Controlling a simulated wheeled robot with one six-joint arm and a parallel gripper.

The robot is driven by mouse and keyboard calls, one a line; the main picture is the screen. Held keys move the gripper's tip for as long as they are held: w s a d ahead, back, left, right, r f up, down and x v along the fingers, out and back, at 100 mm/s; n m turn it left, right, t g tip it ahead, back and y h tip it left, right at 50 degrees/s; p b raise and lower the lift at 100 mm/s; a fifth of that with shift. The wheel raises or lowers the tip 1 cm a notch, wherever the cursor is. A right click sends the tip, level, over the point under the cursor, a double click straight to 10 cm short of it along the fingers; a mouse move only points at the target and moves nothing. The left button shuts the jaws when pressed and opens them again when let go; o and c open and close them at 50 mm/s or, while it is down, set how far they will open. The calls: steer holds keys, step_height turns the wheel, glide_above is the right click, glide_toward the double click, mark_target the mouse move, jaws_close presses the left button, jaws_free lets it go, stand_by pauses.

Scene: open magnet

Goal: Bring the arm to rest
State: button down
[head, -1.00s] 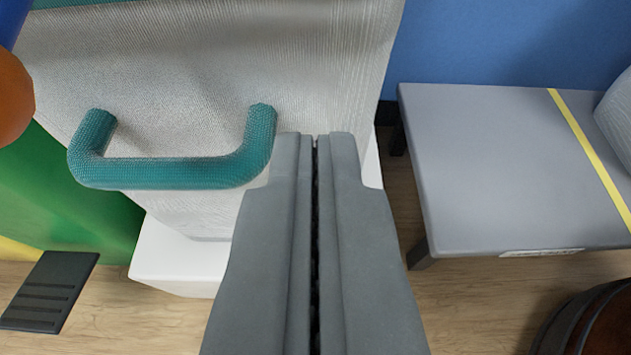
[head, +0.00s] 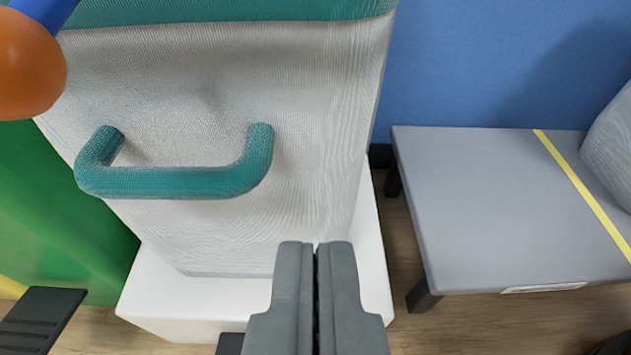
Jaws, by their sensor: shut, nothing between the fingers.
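My gripper (head: 316,246) shows at the bottom middle of the head view. Its two grey fingers lie together with nothing between them. It appears in front of a pale grey textured cabinet (head: 310,120) with a teal top edge. A teal U-shaped handle (head: 180,182) is on the cabinet's face, up and left of the fingertips. The fingers stand apart from the handle in the picture.
The cabinet stands on a white base (head: 170,295). A grey bench (head: 480,205) with a yellow stripe is at the right, against a blue wall (head: 450,60). An orange ball (head: 30,65) is at the upper left. A green panel (head: 60,220) and a dark pedal-like plate (head: 40,315) are at the left.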

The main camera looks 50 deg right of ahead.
steer(key=s+d+r+n+g+y, duration=0.1)
steer(key=s+d+r+y, duration=0.1)
steer(key=d+r, duration=0.55)
steer(key=s+d+r+n+g+y, duration=0.1)
steer(key=s+d+r+n+y, duration=0.3)
steer(key=r, duration=0.6)
steer(key=s+d+r+m+y, duration=0.1)
steer(key=d+r, duration=0.6)
steer(key=r, duration=0.2)
steer(key=s+d+r+n+t+y, duration=0.1)
steer(key=s+d+r+t, duration=0.2)
steer(key=s+r, duration=0.3)
steer(key=s+d+r+n+t+y, duration=0.1)
steer(key=s+d+r+n+t, duration=0.1)
steer(key=s+r, duration=0.5)
steer(key=s+d+r+n+t+y, duration=0.1)
steer(key=s+d+r+t, duration=0.4)
steer(key=r, duration=1)
steer(key=shift+s+d+r+n, duration=0.25)
steer(key=shift+s+d+n, duration=0.3)
steer(key=shift+s, duration=0.65)
